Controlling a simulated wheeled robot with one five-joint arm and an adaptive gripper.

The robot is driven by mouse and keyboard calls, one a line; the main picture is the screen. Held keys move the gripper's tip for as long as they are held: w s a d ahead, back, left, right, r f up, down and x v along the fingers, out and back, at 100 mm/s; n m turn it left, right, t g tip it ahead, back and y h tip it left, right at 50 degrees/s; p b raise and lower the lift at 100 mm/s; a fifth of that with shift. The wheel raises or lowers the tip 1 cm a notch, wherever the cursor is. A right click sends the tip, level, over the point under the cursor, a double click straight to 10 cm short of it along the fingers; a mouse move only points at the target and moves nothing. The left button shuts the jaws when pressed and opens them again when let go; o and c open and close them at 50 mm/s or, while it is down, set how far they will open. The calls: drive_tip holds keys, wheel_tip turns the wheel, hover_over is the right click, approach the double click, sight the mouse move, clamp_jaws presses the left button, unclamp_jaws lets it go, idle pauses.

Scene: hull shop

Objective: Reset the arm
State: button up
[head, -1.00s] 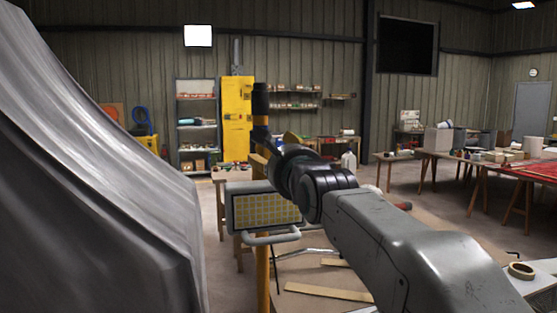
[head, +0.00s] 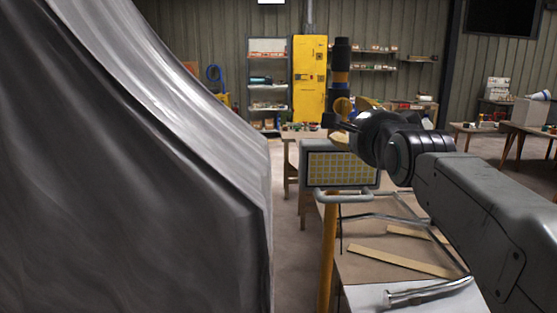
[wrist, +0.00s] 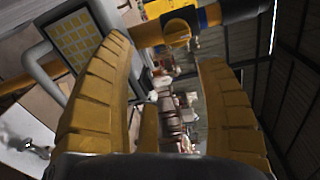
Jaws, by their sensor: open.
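My arm reaches from the lower right of the head view towards the middle. My gripper (head: 343,112) is at its end, partly hidden behind the dark wrist joints and close in the picture to the upper pole of a work light (head: 342,168). In the wrist view my gripper (wrist: 164,52) shows two ribbed yellow fingers spread wide apart, with nothing held between them. The light's dark-and-yellow pole (wrist: 175,32) crosses beyond the fingertips, and its grid-faced lamp (wrist: 75,42) is at the upper left. I cannot tell whether the fingers touch the pole.
A large grey hull-like surface (head: 130,180) fills the left side. A workbench (head: 375,268) with wood strips and a metal tube frame (head: 430,291) lies below my arm. A yellow cabinet (head: 310,85) and shelves (head: 268,97) stand at the back wall. Some floor shows between hull and bench.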

drive_tip(key=s+f+n+g, duration=0.5)
drive_tip(key=f+n, duration=0.2)
drive_tip(key=f, duration=0.5)
drive_tip(key=s+f+n+g, duration=0.4)
drive_tip(key=f+n, duration=0.4)
drive_tip(key=f, duration=0.4)
drive_tip(key=s+f+n+g+p, duration=0.1)
drive_tip(key=s+f+n+g, duration=0.1)
drive_tip(key=s+f, duration=0.35)
drive_tip(key=s+f+n+g+p, duration=0.1)
drive_tip(key=s+f+n+g, duration=0.15)
drive_tip(key=s, duration=0.65)
drive_tip(key=s+r+p, duration=0.2)
drive_tip(key=s+p, duration=0.1)
drive_tip(key=s, duration=0.6)
drive_tip(key=shift+d+m+p, duration=0.15)
drive_tip(key=shift+m+p, duration=0.2)
drive_tip(key=shift+m, duration=0.1)
drive_tip(key=shift+o, duration=0.2)
drive_tip(key=shift+w, duration=0.1)
